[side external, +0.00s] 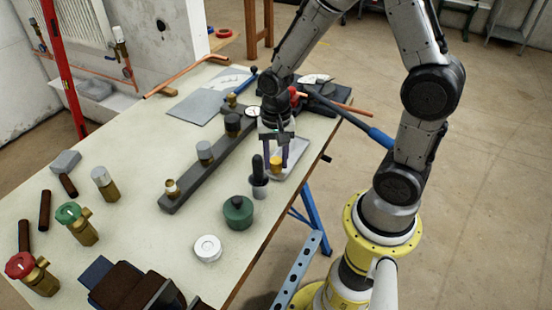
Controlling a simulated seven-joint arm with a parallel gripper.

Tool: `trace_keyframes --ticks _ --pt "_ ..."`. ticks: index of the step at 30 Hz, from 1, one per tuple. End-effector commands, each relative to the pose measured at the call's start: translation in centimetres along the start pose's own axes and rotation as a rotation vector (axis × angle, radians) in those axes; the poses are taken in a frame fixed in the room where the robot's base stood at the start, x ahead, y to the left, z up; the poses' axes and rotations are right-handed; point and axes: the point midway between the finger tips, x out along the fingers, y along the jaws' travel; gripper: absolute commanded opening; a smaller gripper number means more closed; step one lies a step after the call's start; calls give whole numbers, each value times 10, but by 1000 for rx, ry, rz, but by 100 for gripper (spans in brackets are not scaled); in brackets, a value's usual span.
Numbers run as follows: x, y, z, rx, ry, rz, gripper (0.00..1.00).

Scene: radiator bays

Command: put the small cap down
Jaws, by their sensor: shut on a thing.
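My gripper (277,162) points down over the right side of the table, its dark fingers shut on a small brass-yellow piece (276,166), which I take for the small cap. The cap shows at the fingertips, over or just in front of a pale grey tray (299,151). I cannot tell whether it touches the tray. A grey cup with a black-handled tool (258,172) stands close to its left.
A dark rail (190,184) with several valve fittings lies left of my gripper. A green round container (237,212) and a white round cap (207,248) stand nearer. A blue-handled tool (352,121) lies behind at the right.

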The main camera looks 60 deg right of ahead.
Motion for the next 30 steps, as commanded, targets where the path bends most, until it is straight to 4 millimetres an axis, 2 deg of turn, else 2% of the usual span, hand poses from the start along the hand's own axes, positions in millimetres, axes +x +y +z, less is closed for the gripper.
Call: trace_keyframes --ticks 11,12,13,23,26,30 --pt "4 0 0 0 0 0 0" --pt "3 0 0 0 0 -1 46" --pt "3 0 0 0 0 -1 52" --pt "1 0 0 0 1 -1 52" --pt "-6 0 0 0 2 -2 52" --pt "-29 -1 -1 0 5 -6 52"
